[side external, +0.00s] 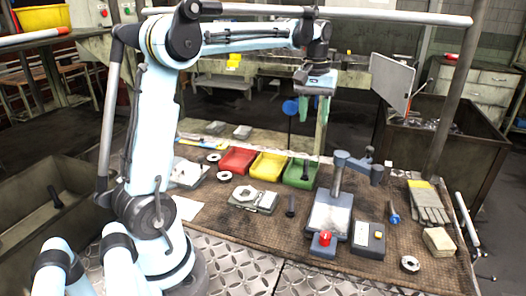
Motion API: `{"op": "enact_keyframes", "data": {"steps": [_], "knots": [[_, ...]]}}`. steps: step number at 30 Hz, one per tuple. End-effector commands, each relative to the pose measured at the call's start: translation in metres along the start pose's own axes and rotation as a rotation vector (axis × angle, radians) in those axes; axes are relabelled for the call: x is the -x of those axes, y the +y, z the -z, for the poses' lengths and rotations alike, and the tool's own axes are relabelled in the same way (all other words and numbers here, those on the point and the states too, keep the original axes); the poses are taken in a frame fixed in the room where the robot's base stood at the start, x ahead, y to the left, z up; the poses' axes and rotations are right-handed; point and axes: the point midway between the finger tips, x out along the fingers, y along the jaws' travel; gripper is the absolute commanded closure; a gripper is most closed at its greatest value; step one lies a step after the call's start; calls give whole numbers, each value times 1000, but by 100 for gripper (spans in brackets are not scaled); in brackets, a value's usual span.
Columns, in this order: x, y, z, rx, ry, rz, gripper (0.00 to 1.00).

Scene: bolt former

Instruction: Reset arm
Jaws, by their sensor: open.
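My blue-white arm stands at the left and reaches right across the bench. My gripper (316,92) points down in the air above the back of the bench, behind the colored bins. It is open and I see nothing held in it; its fingertips are small and hard to make out. A dark bolt (291,205) stands upright on the brown mat (260,226), apart from the gripper. Another dark bolt (305,171) shows at the green bin (300,182).
A red bin (237,160) and yellow bin (269,166) stand beside the green one. A grey press-like stand (337,185) with a red knob (325,238), a grey box (369,239) and gloves (428,204) are at the right. A tilted panel (392,84) stands right of the gripper.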

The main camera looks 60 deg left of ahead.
Motion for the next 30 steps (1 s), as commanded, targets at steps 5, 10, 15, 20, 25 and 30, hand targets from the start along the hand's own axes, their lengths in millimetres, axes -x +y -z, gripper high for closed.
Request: {"op": "enact_keyframes", "data": {"steps": [5,10,15,20,25,30], "knots": [[7,16,-46,-156,102,-48,54],[5,25,-89,-303,201,-94,54],[-6,28,-132,-447,304,-140,54],[-23,27,-170,-577,399,-182,54],[-42,25,-198,-681,480,-217,54],[-52,24,-210,-730,520,-233,54]]}}
